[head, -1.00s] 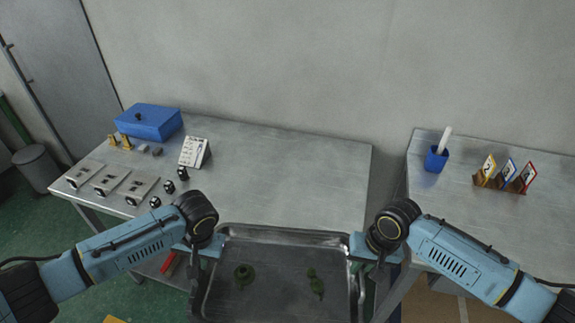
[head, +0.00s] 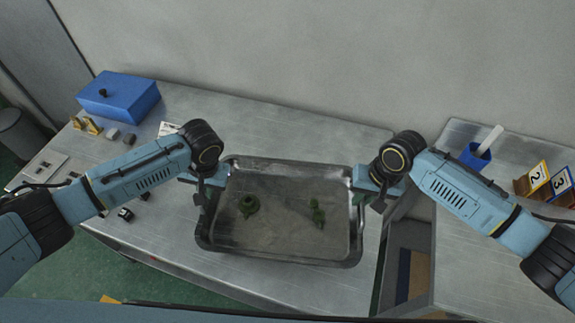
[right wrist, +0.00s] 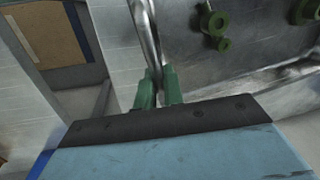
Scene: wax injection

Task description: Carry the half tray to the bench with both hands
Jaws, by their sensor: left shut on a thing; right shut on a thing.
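The half tray (head: 282,249) is a shallow metal tray with a raised rim, held level or nearly so in the head view. Two green wax pieces lie in it: a round one (head: 248,205) on the left and a branched one (head: 316,212) on the right. My left gripper (head: 205,197) is shut on the tray's left side. My right gripper (head: 362,190) is shut on the right side; the right wrist view shows its green fingers (right wrist: 159,90) closed around the metal handle (right wrist: 147,35). The tray overlaps the metal bench (head: 290,125); whether it touches the top, I cannot tell.
On the bench's left stand a blue box (head: 118,100), small brass pieces (head: 88,125) and a white card (head: 168,129), partly hidden by my left arm. A second table (head: 480,270) at the right holds a blue cup (head: 475,155) and numbered cards (head: 537,178). The bench's back middle is clear.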

